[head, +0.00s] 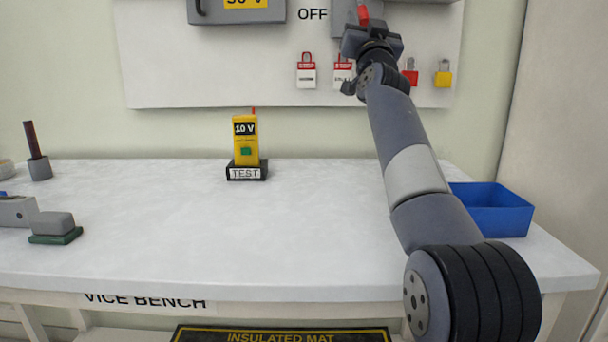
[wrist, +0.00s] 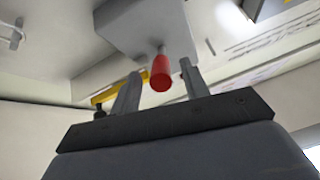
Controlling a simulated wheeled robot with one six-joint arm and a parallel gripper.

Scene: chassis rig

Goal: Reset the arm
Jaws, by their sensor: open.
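My arm reaches up over the right side of the bench in the head view. My gripper (head: 366,32) is at the wall board, just below a grey box (head: 344,14) with a red handle (head: 363,15). In the wrist view my gripper (wrist: 160,82) is open, its two fingers apart. The red handle (wrist: 160,75) shows between the fingers in that view, under the grey box (wrist: 150,25). I cannot tell whether a finger touches it.
Padlocks and tags, including a red-and-white tag (head: 307,72) and a yellow padlock (head: 443,74), hang below. A yellow tester (head: 246,140) stands on the white bench (head: 190,225). A blue bin (head: 495,208) is at the right. The bench middle is clear.

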